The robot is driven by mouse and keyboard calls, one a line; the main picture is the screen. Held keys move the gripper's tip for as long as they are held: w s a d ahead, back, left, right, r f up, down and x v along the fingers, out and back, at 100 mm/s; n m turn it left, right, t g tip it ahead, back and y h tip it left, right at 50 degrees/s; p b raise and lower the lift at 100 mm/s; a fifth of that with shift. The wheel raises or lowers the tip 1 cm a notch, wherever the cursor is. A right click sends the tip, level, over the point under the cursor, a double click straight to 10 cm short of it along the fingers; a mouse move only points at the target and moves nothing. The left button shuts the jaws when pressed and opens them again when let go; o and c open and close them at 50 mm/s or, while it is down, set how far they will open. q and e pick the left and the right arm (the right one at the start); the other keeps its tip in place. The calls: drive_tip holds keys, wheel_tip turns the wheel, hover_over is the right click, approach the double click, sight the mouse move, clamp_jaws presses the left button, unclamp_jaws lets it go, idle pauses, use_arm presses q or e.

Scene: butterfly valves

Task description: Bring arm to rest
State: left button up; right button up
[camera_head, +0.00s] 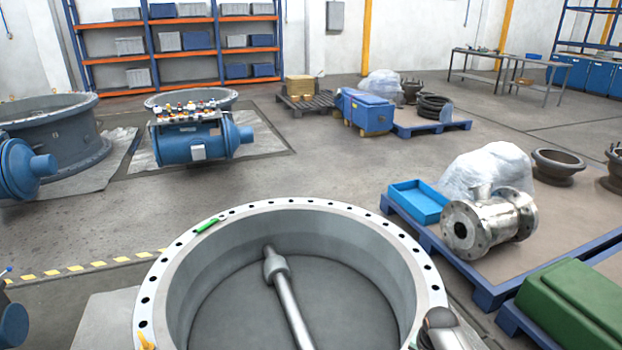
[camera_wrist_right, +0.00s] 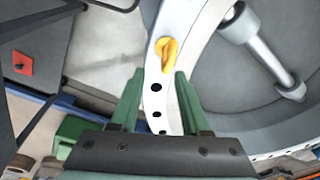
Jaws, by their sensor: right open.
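My right gripper (camera_wrist_right: 156,76) is open and empty in the right wrist view, its two green fingers apart over the holed flange of the large grey butterfly valve (camera_wrist_right: 208,28). A yellow object (camera_wrist_right: 168,52) lies on the flange just beyond the fingertips. In the head view the valve ring (camera_head: 300,208) fills the lower middle, with a shaft (camera_head: 287,300) across its inside. A dark grey rounded part, probably of my right arm, shows at the ring's lower right; the right fingers do not show there. My left gripper is not in view.
A green object (camera_head: 206,226) lies on the flange's left side, and a yellow one (camera_head: 146,340) at its lower left. A pallet (camera_head: 480,292) with a metal valve (camera_head: 490,222) and a blue tray (camera_head: 418,202) stands right. Open floor (camera_head: 320,160) lies beyond the ring.

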drive_tip(key=s+a+f+n+t+p, duration=0.1)
drive_tip(key=s+a+f+n+t, duration=0.15)
drive_tip(key=s, duration=0.35)
drive_tip(key=s+a+f+n+t+p, duration=0.1)
drive_tip(key=s+a+f+n, duration=0.15)
drive_tip(key=s, duration=0.35)
drive_tip(key=s+a+r+n+t+y+p, duration=0.1)
drive_tip(key=s+a+r+n+t, duration=0.3)
drive_tip(key=s+r, duration=0.6)
drive_tip(key=shift+s+a+n+y, duration=0.7)
drive_tip(key=shift+s+a+y, duration=0.2)
drive_tip(key=shift+s, duration=0.3)
